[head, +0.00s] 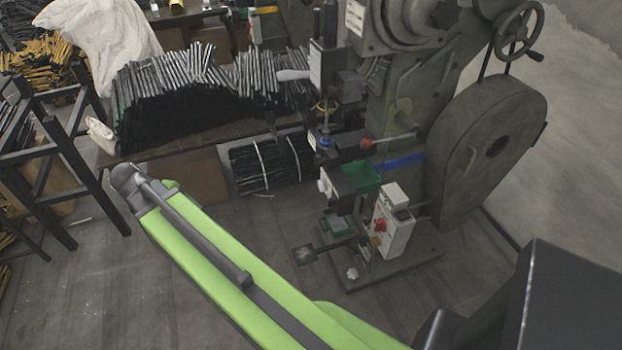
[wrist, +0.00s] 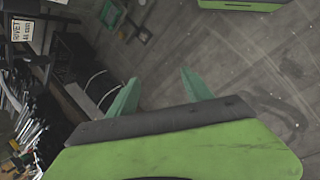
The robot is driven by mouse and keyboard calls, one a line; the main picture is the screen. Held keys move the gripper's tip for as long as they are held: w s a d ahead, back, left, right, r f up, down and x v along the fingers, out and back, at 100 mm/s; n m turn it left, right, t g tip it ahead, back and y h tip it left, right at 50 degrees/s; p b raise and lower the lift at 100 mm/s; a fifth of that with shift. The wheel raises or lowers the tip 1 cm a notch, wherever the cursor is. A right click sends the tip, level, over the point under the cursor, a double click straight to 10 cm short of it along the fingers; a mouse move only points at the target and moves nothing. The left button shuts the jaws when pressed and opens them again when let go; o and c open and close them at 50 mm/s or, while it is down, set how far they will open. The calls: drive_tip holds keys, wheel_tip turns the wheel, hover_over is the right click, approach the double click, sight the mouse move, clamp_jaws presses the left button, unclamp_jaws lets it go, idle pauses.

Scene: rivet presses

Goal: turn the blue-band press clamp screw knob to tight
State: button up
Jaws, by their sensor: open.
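The blue-band press (head: 420,120) is a grey-green machine right of centre in the head view, with a blue band (head: 403,162) low on its body. A small blue part (head: 325,142) and a yellow ring (head: 325,107) show at its front, and a red-ball lever (head: 366,143) beside them. I cannot tell which is the clamp screw knob or how it is turned. My gripper (wrist: 160,85) is open and empty in the wrist view, its two teal fingers apart above the floor. In the head view my arm reaches left of the press; the fingers are hidden there.
A table (head: 180,148) stacked with dark rods stands behind and left of the press. A dark metal rack (head: 60,150) stands at far left. A control box (head: 394,222) with a red button is on the press base.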

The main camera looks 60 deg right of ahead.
drive_tip(key=s+d+f+n+g+h+b, duration=0.1)
drive_tip(key=d+f+n+g+h+b, duration=0.2)
drive_tip(key=d+b, duration=0.55)
drive_tip(key=s+d+f+n+g+h+b, duration=0.1)
drive_tip(key=d+f+n+h+b, duration=0.3)
drive_tip(key=d, duration=0.7)
drive_tip(key=n+g+h+b, duration=0.1)
drive_tip(key=g+h+b, duration=0.2)
drive_tip(key=g+b, duration=0.45)
approach(316, 162)
drive_tip(key=shift+t, duration=0.95)
drive_tip(key=x, duration=0.3)
drive_tip(key=b+x, duration=0.1)
drive_tip(key=x, duration=0.2)
drive_tip(key=r+b+x, duration=0.1)
drive_tip(key=x, duration=0.2)
drive_tip(key=shift+s+a, duration=0.1)
drive_tip(key=shift+s, duration=0.05)
clamp_jaws()
drive_tip(key=shift+a+f, duration=0.15)
